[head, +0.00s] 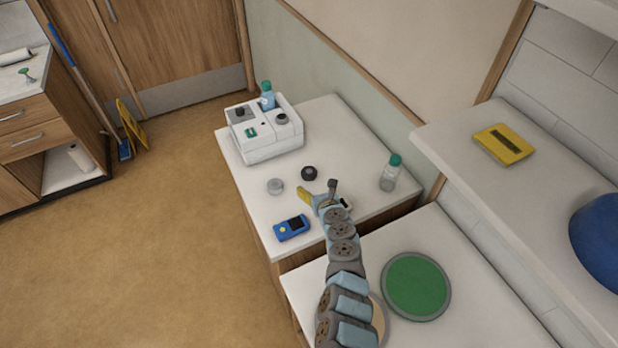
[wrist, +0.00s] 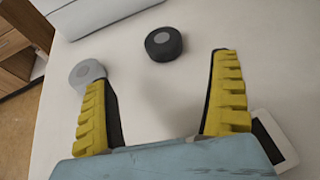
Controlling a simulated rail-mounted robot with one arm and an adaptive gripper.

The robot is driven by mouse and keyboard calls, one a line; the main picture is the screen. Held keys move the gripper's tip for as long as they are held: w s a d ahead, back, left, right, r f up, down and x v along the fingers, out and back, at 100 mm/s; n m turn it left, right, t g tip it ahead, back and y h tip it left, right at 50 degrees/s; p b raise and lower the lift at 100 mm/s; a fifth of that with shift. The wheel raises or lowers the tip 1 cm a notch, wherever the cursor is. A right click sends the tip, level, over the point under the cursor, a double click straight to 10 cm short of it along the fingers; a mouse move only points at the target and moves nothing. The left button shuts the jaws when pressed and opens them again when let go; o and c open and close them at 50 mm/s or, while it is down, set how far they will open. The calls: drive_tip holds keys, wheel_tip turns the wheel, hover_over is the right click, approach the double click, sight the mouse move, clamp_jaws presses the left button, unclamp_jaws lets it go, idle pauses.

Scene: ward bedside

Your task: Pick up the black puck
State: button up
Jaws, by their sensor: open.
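The black puck (head: 309,173) lies flat on the white bedside table top (head: 345,125). My gripper (head: 318,190) is open and empty, with yellow ribbed fingers. In the wrist view my gripper (wrist: 162,70) spans a bare patch of table short of the puck. Nothing hides the puck in the wrist view.
A grey puck (wrist: 87,73) lies by my left fingertip. A white device (wrist: 275,138) lies beside my right finger. A white organizer box (head: 262,147) stands behind the puck. A blue device (head: 291,228) and a clear bottle with a green cap (head: 390,175) stand apart.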

sight(310, 174)
drive_tip(key=shift+b+x, duration=2.35)
drive_tip(key=shift+b, duration=0.05)
drive_tip(key=shift+b+x, duration=0.8)
drive_tip(key=shift+b, duration=0.2)
drive_tip(key=b+x, duration=0.2)
drive_tip(key=b, duration=0.2)
drive_tip(key=shift+w+f, duration=0.2)
drive_tip(key=shift+w+a+f+b, duration=0.15)
drive_tip(key=shift+w+b, duration=0.55)
drive_tip(key=shift+b, duration=0.5)
drive_tip(key=shift+w+f+b, duration=0.25)
drive_tip(key=shift+w+b, duration=0.1)
drive_tip(key=shift+b, duration=0.4)
drive_tip(key=shift+w+a+r+b, duration=0.1)
drive_tip(key=shift+w+r+b, duration=0.05)
drive_tip(key=shift+w+b, duration=0.15)
drive_tip(key=c, duration=1.4)
